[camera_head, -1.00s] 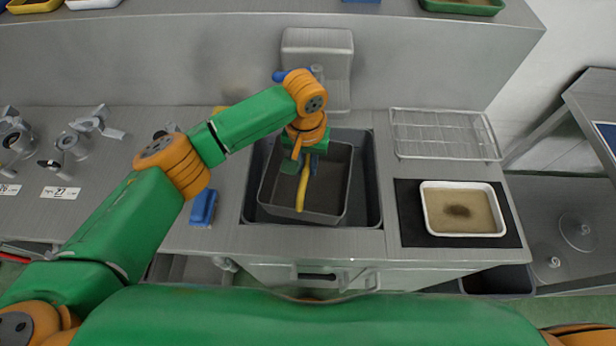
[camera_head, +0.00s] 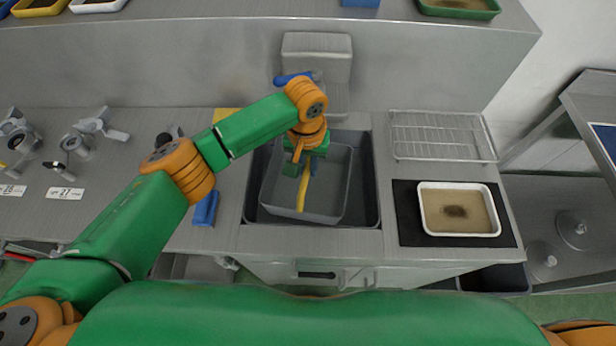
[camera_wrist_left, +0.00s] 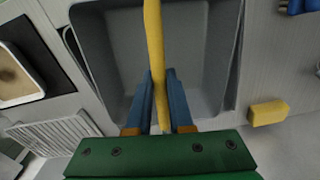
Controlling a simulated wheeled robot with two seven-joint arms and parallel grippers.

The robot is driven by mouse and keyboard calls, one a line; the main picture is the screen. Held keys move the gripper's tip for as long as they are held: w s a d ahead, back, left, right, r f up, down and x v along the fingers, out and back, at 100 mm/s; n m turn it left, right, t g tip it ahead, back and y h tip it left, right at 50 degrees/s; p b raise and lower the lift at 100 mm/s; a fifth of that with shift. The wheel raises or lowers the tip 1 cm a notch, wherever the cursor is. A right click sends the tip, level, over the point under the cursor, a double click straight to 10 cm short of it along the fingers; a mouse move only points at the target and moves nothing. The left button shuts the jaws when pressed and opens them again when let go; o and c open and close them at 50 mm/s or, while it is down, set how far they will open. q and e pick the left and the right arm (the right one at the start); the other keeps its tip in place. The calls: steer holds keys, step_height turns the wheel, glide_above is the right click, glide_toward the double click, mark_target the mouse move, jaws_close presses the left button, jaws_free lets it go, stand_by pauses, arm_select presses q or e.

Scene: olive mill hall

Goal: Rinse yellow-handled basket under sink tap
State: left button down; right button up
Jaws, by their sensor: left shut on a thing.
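The grey basket (camera_head: 335,190) with its yellow handle (camera_head: 302,194) sits inside the dark sink basin (camera_head: 368,205) in the head view, slightly turned against the basin's edges. My left gripper (camera_head: 302,172) is over the basket and shut on the yellow handle. In the left wrist view the blue fingers of my left gripper (camera_wrist_left: 161,100) close on both sides of the yellow handle (camera_wrist_left: 154,45), with the grey basket (camera_wrist_left: 200,50) beneath. The blue tap lever (camera_head: 292,78) shows behind my left wrist; the spout is mostly hidden by my arm. I see no clear water stream. My right gripper is out of view.
A wire rack (camera_head: 442,136) and a white tray with murky liquid (camera_head: 420,210) on a black mat (camera_head: 408,236) lie right of the sink. A blue block (camera_head: 205,209) lies left of it. Metal fittings (camera_head: 80,138) stand further left. A yellow sponge-like block (camera_wrist_left: 268,112) shows in the wrist view.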

arm_select(q)
steer(key=s+d, duration=0.1)
steer(key=s, duration=0.7)
stand_by(0.5)
stand_by(1.0)
steer(key=s+r, duration=0.4)
steer(key=s, duration=0.1)
steer(key=shift+d, duration=0.3)
stand_by(0.3)
